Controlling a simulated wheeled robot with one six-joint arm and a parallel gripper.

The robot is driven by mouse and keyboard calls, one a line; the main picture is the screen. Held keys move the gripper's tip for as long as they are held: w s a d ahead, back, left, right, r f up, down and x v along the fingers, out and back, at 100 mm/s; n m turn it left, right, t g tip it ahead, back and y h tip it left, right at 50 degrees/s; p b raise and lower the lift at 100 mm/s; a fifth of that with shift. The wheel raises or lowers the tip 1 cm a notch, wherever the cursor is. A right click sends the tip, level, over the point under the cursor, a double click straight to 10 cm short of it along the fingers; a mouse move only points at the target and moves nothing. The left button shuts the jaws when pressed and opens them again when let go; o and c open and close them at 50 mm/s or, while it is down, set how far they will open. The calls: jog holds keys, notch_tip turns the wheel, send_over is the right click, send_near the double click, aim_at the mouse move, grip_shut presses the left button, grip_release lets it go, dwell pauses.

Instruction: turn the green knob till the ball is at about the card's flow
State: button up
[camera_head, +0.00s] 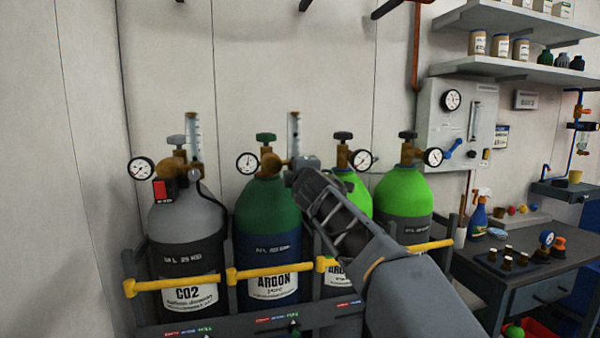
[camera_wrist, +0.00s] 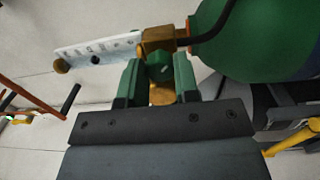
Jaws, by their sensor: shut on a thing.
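The argon cylinder (camera_head: 262,215) is dark green and stands second from left; its shoulder also shows in the wrist view (camera_wrist: 240,45). Its clear flow tube (camera_head: 294,132) stands upright on a brass regulator (camera_head: 271,163). In the wrist view the tube (camera_wrist: 85,53) lies sideways, with a small dark spot (camera_wrist: 95,59) that may be the ball; the scale is unreadable. My gripper (camera_wrist: 158,72) is shut on the green knob (camera_wrist: 159,67) beside the brass body, one finger each side. In the head view my gripper (camera_head: 300,168) hides the knob. I cannot tell which sign is the card.
A grey CO2 cylinder (camera_head: 185,225) with its own flow tube (camera_head: 193,135) stands left. Two light-green cylinders stand right, one partly behind my arm. Yellow bars (camera_head: 275,269) cross the rack front. A dark workbench (camera_head: 535,285) and wall panel (camera_head: 455,125) are further right.

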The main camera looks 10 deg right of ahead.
jog(key=o, duration=0.9)
jog(key=shift+o, duration=0.2)
jog(key=s, duration=1.3)
jog(key=shift+s+a+f+b, duration=0.25)
jog(key=shift+s+a+b, duration=0.05)
jog(key=shift+s, duration=0.1)
jog(key=s+f+m+g+p, duration=1.4)
jog(key=s+f+m+p, duration=0.3)
jog(key=f, duration=0.1)
jog(key=shift+d+f+g+y, duration=0.15)
jog(key=shift+d+g+y, duration=0.1)
jog(key=shift+g+y, duration=0.15)
jog(key=shift+c, duration=0.2)
